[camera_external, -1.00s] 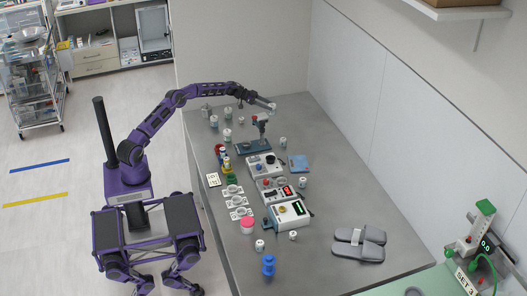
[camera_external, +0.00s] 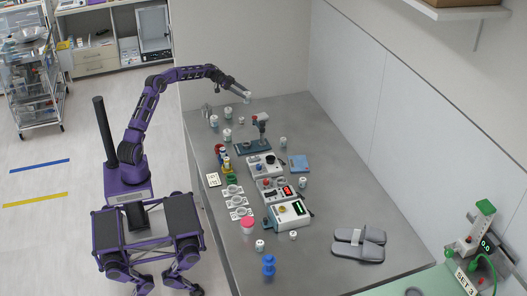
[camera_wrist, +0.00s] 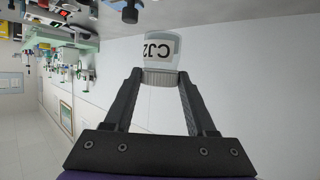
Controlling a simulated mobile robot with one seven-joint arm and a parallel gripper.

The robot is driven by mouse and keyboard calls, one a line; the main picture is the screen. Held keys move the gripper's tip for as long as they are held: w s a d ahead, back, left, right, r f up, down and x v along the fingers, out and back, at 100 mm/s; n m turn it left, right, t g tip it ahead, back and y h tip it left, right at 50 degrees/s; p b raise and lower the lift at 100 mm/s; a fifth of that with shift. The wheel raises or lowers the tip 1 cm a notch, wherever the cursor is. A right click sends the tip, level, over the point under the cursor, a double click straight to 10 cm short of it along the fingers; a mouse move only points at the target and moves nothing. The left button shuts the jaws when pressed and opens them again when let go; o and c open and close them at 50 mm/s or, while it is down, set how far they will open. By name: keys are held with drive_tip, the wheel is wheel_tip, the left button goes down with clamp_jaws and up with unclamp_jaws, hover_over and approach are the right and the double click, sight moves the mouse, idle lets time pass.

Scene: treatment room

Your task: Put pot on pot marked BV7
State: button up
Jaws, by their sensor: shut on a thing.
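My gripper (camera_external: 240,91) is shut on a white pot (camera_external: 247,97) and holds it in the air above the far end of the bench. In the wrist view, my gripper (camera_wrist: 160,80) pinches the pot's ribbed grey lid, and the pot's label (camera_wrist: 160,46) seems to read CJ2, upside down in the picture. Several small white pots stand on the bench, among them a left one (camera_external: 214,121), one nearer (camera_external: 227,135) and a right one (camera_external: 283,142). Their markings are too small to read, so I cannot tell which is BV7.
The grey bench (camera_external: 345,190) also holds a drill-like stand (camera_external: 260,128), boxy instruments (camera_external: 288,213), a blue pad (camera_external: 298,163), a pink-lidded jar (camera_external: 247,226), a blue piece (camera_external: 268,266) and grey sandals (camera_external: 359,243). The bench's right side is largely clear.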

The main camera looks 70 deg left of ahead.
drive_tip(key=s+d+m+g+h, duration=0.1)
drive_tip(key=s+d+m+h, duration=0.1)
drive_tip(key=s, duration=1)
drive_tip(key=shift+a+f, duration=0.1)
drive_tip(key=shift+f, duration=7.25)
drive_tip(key=shift+f+b, duration=0.2)
drive_tip(key=shift+b, duration=0.3)
drive_tip(key=o, duration=1.4)
drive_tip(key=shift+r, duration=0.1)
drive_tip(key=shift+c, duration=0.2)
drive_tip(key=shift+r, duration=0.1)
